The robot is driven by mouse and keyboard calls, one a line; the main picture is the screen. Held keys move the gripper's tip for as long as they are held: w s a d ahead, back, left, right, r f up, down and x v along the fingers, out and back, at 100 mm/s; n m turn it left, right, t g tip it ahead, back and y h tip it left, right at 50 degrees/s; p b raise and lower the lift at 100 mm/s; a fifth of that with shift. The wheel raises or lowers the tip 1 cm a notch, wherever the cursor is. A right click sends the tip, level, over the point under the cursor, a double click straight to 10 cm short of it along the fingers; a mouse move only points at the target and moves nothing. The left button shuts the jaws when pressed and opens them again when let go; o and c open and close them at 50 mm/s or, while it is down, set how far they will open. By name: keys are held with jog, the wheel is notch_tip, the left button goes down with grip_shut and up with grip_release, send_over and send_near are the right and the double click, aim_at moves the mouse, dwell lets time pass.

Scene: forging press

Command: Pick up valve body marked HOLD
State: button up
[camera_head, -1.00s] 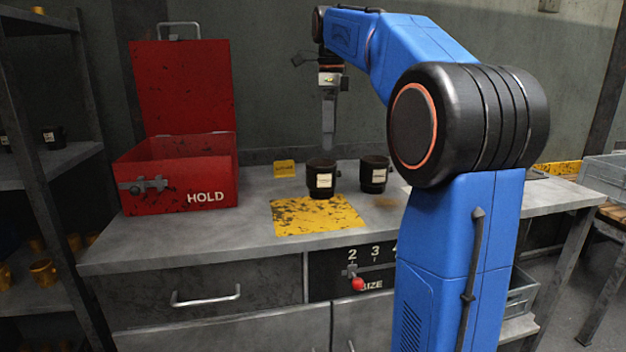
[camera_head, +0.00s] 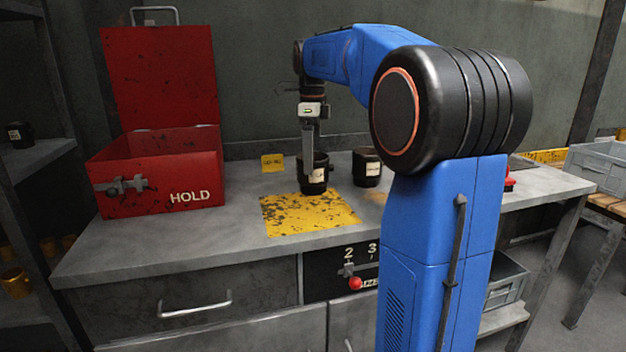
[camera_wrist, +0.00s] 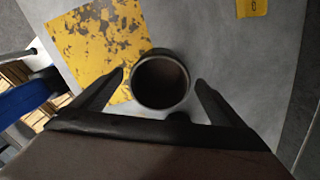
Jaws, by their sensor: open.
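Two black, cup-shaped valve bodies with pale labels stand upright on the grey bench. The nearer one (camera_head: 314,183) is at the back right edge of the yellow worn patch; the other (camera_head: 367,168) stands to its right and behind. The label writing is too small to read. My gripper (camera_head: 309,160) points down at the nearer body. In the wrist view, this body's round open mouth (camera_wrist: 162,82) lies between my two spread fingers (camera_wrist: 161,84), with a gap on each side. Part of its rim is hidden behind a finger in the head view.
An open red box (camera_head: 165,185) marked HOLD stands at the left, its lid raised. The yellow patch (camera_head: 305,215) lies in front, and a small yellow tag (camera_head: 272,163) lies behind. A red-knobbed size lever (camera_head: 355,283) is on the bench front. Shelves stand left.

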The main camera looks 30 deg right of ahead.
aim_at(313, 177)
jog(key=shift+s+d+f, duration=0.1)
jog(key=shift+f, duration=3.4)
jog(key=c, duration=1.8)
jog(key=shift+c, duration=0.2)
